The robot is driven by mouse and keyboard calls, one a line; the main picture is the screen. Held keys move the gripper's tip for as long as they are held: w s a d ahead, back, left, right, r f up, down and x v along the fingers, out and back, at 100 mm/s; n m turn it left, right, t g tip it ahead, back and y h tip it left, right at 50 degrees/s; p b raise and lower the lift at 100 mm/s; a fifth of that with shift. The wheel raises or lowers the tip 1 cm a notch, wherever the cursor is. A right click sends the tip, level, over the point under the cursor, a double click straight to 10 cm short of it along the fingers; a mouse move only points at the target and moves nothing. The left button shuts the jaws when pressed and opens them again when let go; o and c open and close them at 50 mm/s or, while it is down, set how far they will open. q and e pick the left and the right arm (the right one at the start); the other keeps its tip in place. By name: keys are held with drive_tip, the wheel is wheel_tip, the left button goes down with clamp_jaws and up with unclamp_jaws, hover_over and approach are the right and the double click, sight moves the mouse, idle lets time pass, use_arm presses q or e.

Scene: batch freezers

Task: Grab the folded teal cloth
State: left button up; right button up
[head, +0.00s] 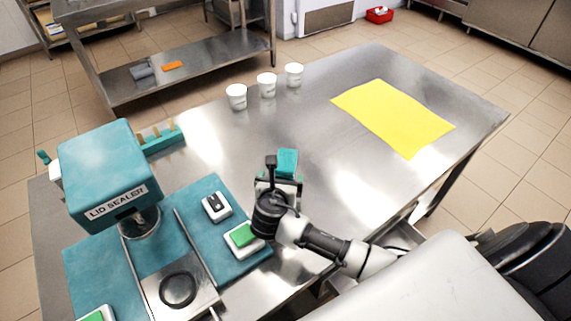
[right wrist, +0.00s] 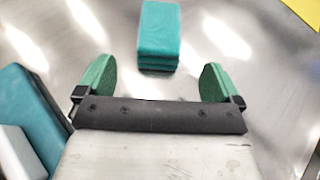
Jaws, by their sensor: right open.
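The folded teal cloth (head: 288,160) lies on the steel table, just beyond my right gripper. In the right wrist view the cloth (right wrist: 160,35) is a small layered stack, ahead of the fingertips and roughly centred between them. My right gripper (head: 278,178) is open and empty, with its green fingers (right wrist: 158,82) spread wider than the cloth. In the head view the gripper hides part of the cloth's near end. My left gripper is not in view.
The teal lid sealer (head: 108,175) stands left of my right gripper, its base close by. Three white cups (head: 267,85) stand at the table's far edge. A yellow sheet (head: 393,115) lies at the right. The table between cloth and sheet is clear.

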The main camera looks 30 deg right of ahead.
sight(283, 174)
drive_tip(key=x, duration=0.4)
drive_tip(key=shift+f, duration=0.4)
drive_tip(key=shift+w+d+f, duration=0.25)
drive_tip(key=shift+w+d, duration=0.1)
drive_tip(key=shift+w, duration=0.1)
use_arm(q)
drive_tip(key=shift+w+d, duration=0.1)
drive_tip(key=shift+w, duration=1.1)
use_arm(e)
drive_tip(key=c, duration=1)
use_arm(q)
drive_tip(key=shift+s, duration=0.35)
use_arm(e)
drive_tip(key=shift+r, duration=0.15)
